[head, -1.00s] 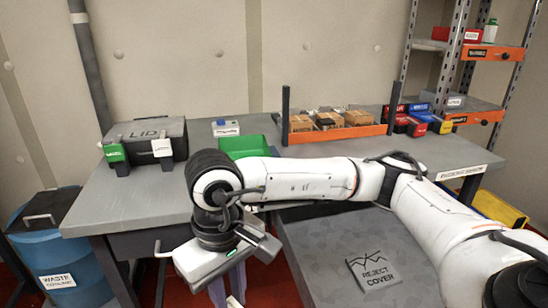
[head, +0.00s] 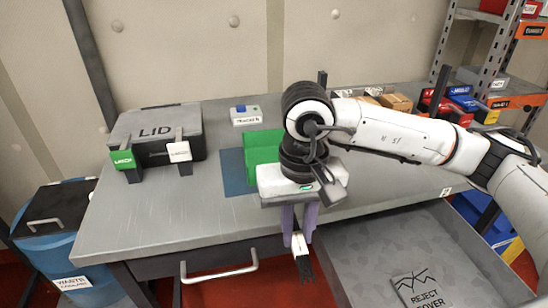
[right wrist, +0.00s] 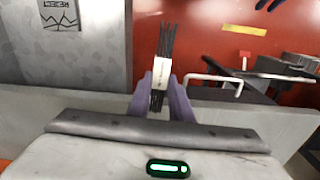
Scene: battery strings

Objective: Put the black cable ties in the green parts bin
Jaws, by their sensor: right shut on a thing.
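The black cable ties (head: 305,268) are a bundle with a white band. My right gripper (head: 299,236) is shut on them at the band, and they hang down in front of the table's front edge. In the right wrist view the ties (right wrist: 169,42) stick out past the fingertips (right wrist: 160,88). The green parts bin (head: 261,147) stands on the table behind my right gripper, whose wrist hides its right part. The ties are apart from the bin, lower and nearer to me. My left gripper is not in view.
A black case marked LID (head: 155,132) stands at the table's left. A labelled box with a blue top (head: 245,117) sits behind the bin, and a blue mat (head: 235,172) lies by it. A drawer handle (head: 220,272) juts from the table front. A reject cover bin is at lower right.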

